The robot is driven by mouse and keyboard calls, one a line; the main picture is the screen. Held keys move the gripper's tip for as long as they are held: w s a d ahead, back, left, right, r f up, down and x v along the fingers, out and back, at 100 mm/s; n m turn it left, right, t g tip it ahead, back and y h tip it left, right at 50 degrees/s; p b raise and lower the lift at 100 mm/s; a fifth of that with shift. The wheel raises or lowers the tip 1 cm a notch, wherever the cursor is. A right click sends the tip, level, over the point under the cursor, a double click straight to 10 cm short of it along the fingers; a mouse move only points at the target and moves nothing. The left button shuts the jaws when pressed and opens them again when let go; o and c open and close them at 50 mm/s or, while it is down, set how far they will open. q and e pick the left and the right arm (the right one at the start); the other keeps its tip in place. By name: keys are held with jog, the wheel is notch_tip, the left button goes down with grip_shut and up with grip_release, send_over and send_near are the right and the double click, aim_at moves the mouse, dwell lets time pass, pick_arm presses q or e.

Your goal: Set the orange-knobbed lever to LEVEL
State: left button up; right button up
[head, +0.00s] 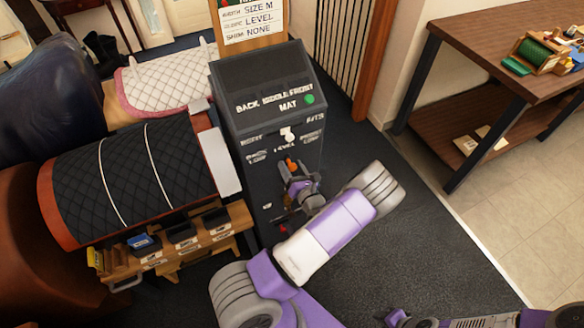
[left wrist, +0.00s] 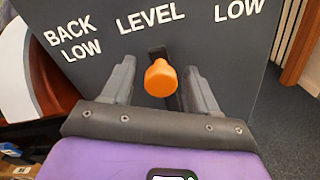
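The orange knob (head: 291,164) of the lever is on the front of the dark cabinet (head: 268,95). In the left wrist view the orange knob (left wrist: 161,78) stands below the word LEVEL, between BACK LOW on the left and LOW on the right. A dark slot shows just behind it. My left gripper (left wrist: 158,82) is open, with one grey finger on each side of the knob. A gap shows on both sides, clearer on the left. In the head view my left gripper (head: 299,184) is at the cabinet front and partly hides the lever.
A white knob (head: 288,133) is above the lever. A quilted dark saddle pad (head: 130,175) on a stand is left of the cabinet, above a wooden rack (head: 180,250) with small bins. A wooden table (head: 470,50) stands at the right. The carpet right of the cabinet is clear.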

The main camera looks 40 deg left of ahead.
pick_arm(q)
jog(key=p+v, duration=0.1)
jog(key=v, duration=0.6)
jog(key=shift+d, duration=0.25)
dwell(0.3)
